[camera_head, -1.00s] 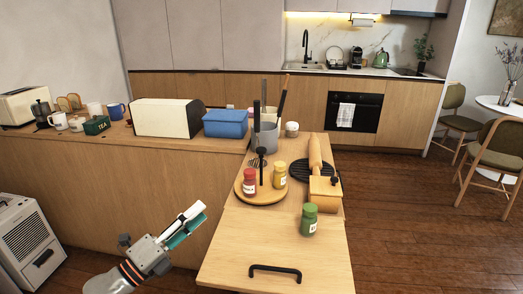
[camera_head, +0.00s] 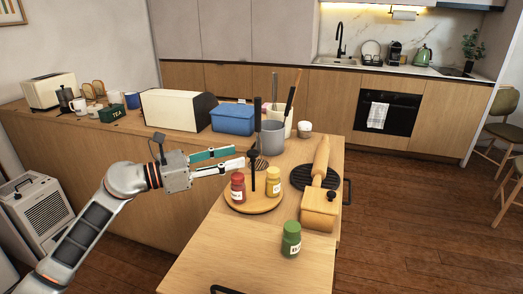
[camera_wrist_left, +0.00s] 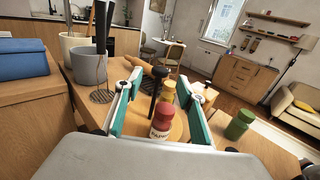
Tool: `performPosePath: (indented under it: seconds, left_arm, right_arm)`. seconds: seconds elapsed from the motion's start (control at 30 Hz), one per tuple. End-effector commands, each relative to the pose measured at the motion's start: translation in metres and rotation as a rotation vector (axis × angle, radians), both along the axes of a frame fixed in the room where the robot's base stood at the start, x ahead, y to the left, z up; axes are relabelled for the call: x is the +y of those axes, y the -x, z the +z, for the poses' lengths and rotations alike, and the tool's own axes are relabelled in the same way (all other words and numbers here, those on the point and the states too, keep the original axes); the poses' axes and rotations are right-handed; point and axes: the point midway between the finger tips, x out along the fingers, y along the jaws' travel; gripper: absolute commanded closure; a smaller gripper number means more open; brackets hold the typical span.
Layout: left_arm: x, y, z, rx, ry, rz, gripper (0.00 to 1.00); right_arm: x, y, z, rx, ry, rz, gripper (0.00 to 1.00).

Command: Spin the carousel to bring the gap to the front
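A green jar (camera_head: 291,239) stands apart on the counter in front. My left gripper (camera_head: 243,157) is open and empty, just left of the handle and above the carousel's back-left side. In the left wrist view, the red jar (camera_wrist_left: 162,120) and handle (camera_wrist_left: 157,88) show between the spread fingers. My right gripper is out of view.
A grey utensil pot (camera_head: 271,138) stands behind the carousel. A black round grid (camera_head: 300,178) and a wooden box (camera_head: 319,210) with a rolling pin (camera_head: 320,160) are on the right. A blue bin (camera_head: 232,119) is behind.

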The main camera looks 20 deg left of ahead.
Motion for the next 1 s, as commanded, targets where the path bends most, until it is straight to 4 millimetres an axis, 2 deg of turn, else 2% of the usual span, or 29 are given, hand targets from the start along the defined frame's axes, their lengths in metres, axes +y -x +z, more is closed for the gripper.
performPosePath:
  seconds: [0.43, 0.6, 0.87, 1.0]
  left_arm:
    - [-0.048, -0.041, 0.002, -0.001, 0.004, -0.002, 0.61]
    - [-0.055, -0.047, 0.001, 0.0, 0.003, -0.001, 0.61]
    - [-0.055, -0.048, 0.0, 0.001, 0.002, -0.001, 0.61]
    - [-0.055, -0.048, 0.0, 0.001, 0.002, -0.001, 0.97]
  right_arm:
    - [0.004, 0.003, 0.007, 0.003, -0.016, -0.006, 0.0]
    - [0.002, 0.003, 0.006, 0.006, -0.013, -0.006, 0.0]
    - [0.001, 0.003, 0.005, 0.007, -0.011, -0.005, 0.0]
    - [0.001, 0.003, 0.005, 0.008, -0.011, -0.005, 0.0]
